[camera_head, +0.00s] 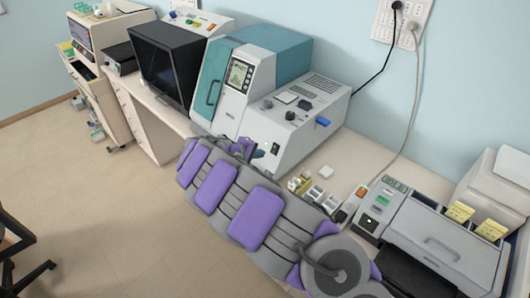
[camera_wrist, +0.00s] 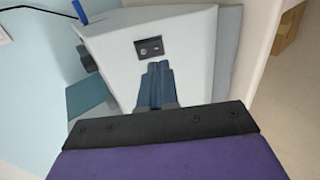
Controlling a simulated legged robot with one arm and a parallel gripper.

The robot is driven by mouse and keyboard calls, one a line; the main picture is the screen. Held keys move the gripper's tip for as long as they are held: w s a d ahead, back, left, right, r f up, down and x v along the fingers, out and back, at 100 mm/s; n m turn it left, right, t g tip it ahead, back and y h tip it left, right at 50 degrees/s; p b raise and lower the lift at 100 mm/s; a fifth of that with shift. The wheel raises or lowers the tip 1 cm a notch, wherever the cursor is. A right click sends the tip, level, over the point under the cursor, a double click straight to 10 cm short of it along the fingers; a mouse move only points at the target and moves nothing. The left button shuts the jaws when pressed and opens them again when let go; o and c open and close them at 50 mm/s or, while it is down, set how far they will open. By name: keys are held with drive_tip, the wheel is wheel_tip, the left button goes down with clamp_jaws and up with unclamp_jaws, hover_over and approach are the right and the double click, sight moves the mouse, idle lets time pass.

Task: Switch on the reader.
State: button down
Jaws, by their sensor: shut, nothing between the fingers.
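A white benchtop machine (camera_head: 290,123) with knobs and a small display on top stands on the bench; I cannot tell for sure that it is the reader. A small black switch panel (camera_head: 274,148) is on its near face. The wrist view shows this panel (camera_wrist: 149,47) on the pale face, straight ahead of my fingers. My gripper (camera_wrist: 158,66) is shut and empty, its tips just below the panel in the picture. Whether they touch the face is unclear. In the head view my gripper (camera_head: 257,154) is at the machine's near lower edge, partly hidden by my arm.
A teal and white machine (camera_head: 238,78) with a screen stands to the left, beside a black-fronted box (camera_head: 162,62). Small bottles and white blocks (camera_head: 312,192) lie to the right.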

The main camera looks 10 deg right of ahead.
drive_tip(key=a+f+v, duration=0.1)
drive_tip(key=v, duration=0.6)
drive_tip(key=shift+s+a, duration=0.2)
drive_tip(key=shift+s, duration=0.2)
drive_tip(key=shift+a+f, duration=0.1)
drive_tip(key=s+d+r+m+g+b, duration=0.1)
drive_tip(key=s+d+r+m+g, duration=0.3)
drive_tip(key=s+d, duration=0.5)
drive_tip(key=s+d+r+m+g+b, duration=0.2)
drive_tip(key=s+d+r+m, duration=0.1)
drive_tip(key=s+d+r, duration=0.45)
drive_tip(key=s+a+f+y+b, duration=0.1)
drive_tip(key=s+a+f+y, duration=0.1)
drive_tip(key=s, duration=0.8)
drive_tip(key=s+a+f+g+y+b, duration=0.1)
drive_tip(key=s+a+f+y, duration=0.1)
drive_tip(key=s, duration=0.7)
drive_tip(key=s+a+f+g+y+b, duration=0.1)
drive_tip(key=s+a+f+y, duration=0.2)
drive_tip(key=s, duration=0.7)
drive_tip(key=shift+s+f+y, duration=0.35)
drive_tip(key=shift+s+y, duration=0.05)
drive_tip(key=shift+y, duration=0.5)
